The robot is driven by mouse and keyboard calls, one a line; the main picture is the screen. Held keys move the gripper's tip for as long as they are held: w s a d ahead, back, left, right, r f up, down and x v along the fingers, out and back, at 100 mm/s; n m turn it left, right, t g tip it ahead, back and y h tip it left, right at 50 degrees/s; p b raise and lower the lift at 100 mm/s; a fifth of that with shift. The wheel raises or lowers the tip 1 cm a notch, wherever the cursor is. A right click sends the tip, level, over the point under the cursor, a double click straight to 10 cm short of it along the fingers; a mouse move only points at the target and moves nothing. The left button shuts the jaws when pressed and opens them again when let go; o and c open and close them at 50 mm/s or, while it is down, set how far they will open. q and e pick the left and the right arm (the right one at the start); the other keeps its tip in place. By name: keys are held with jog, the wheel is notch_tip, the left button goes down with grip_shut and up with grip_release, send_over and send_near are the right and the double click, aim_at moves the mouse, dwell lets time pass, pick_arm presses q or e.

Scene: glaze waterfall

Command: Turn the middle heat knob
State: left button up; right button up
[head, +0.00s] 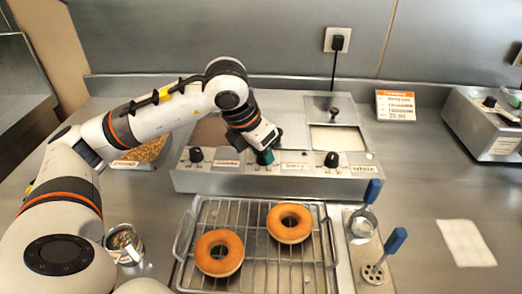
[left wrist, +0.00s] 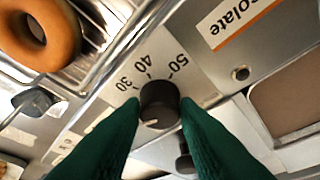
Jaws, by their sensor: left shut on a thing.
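The glaze warmer (head: 220,180) is a metal box with a row of black heat knobs along its front. The left knob (head: 196,155) and the right knob (head: 331,160) show in the head view. My left gripper (head: 264,157) is at the middle knob, which it mostly hides there. In the left wrist view the middle knob (left wrist: 159,101) is black and round with a pale pointer mark, beside a dial marked 30, 40 and 50. The green fingers of my left gripper (left wrist: 160,118) are closed on its two sides. My right gripper is out of view.
A wire rack (head: 255,260) with two doughnuts (head: 219,253) (head: 289,223) stands in front of the warmer. Two blue-handled tools (head: 372,192) (head: 395,240) lie to its right. A metal cup (head: 123,243) is at left. Counter around the white paper (head: 466,243) is clear.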

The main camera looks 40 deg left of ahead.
pick_arm(q)
jog(key=shift+r, duration=0.1)
jog(key=o, duration=1)
jog(key=shift+c, duration=0.2)
jog(key=v, duration=1.2)
jog(key=shift+s, duration=0.1)
